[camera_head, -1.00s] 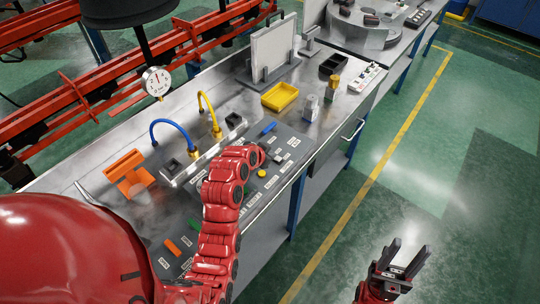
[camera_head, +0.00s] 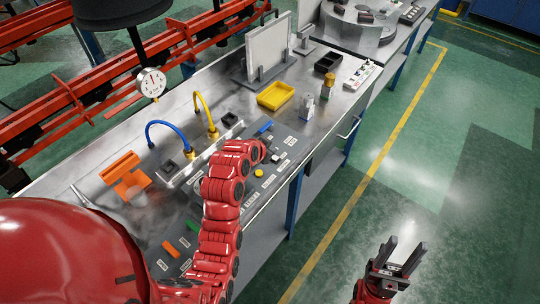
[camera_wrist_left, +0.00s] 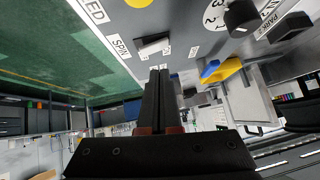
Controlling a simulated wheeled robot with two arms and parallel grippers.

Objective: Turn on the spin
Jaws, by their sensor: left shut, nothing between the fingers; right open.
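A small rocker switch (camera_wrist_left: 153,46) with a light and dark face sits on the grey panel beside the label SPIN (camera_wrist_left: 120,47) in the left wrist view. My left gripper (camera_wrist_left: 160,73) is shut and empty, its fingertips just below the switch in that picture. I cannot tell whether they touch it. In the head view my left arm reaches over the control panel (camera_head: 282,150), and its fingers are hidden behind the arm. The switch's on or off state is not clear. My right gripper (camera_head: 400,258) is open and empty over the floor, away from the bench.
A yellow button (camera_head: 258,173) and a black knob (camera_wrist_left: 241,15) are on the panel. A yellow tray (camera_head: 275,95), a dark tray (camera_head: 327,62) and small bottles stand farther along the bench. Blue (camera_head: 168,124) and yellow hoses arch behind. The floor to the right is open.

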